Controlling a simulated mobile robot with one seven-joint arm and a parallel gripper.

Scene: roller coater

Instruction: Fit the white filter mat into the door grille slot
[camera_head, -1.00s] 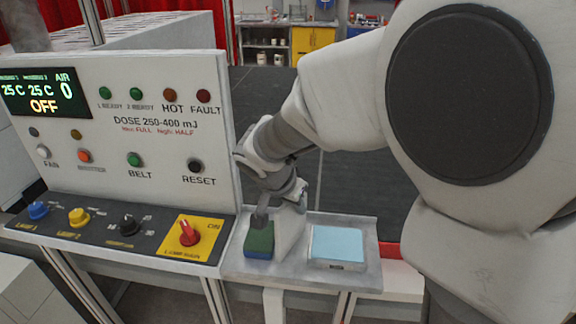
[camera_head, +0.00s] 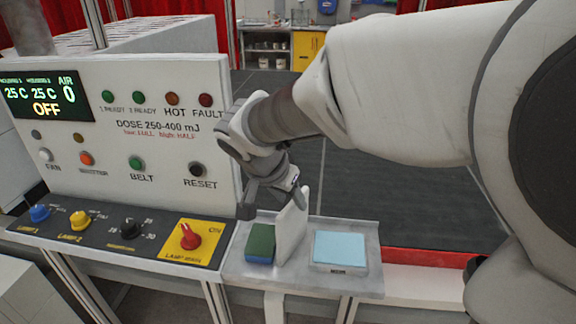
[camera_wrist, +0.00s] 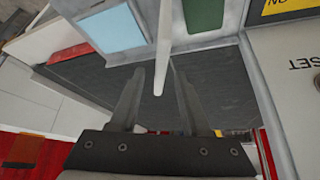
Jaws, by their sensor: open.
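A thin white panel, which looks like the filter mat (camera_head: 292,230), stands upright on the grey side shelf, between a green-and-blue block and a light blue pad. My gripper (camera_head: 272,204) is open just above and around the panel's top edge. In the wrist view the panel (camera_wrist: 165,35) shows edge-on, and its near end lies in line with the gap between the open fingers of my gripper (camera_wrist: 158,75). Nothing is clamped; I cannot tell whether a finger touches the panel. I cannot make out the door grille slot in either view.
The green-and-blue block (camera_head: 260,243) sits close left of the panel, the light blue pad (camera_head: 340,247) to its right on the grey shelf (camera_head: 300,281). The control panel (camera_head: 120,135) with knobs and a red switch (camera_head: 189,236) stands left. Dark floor (camera_head: 400,200) lies open behind.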

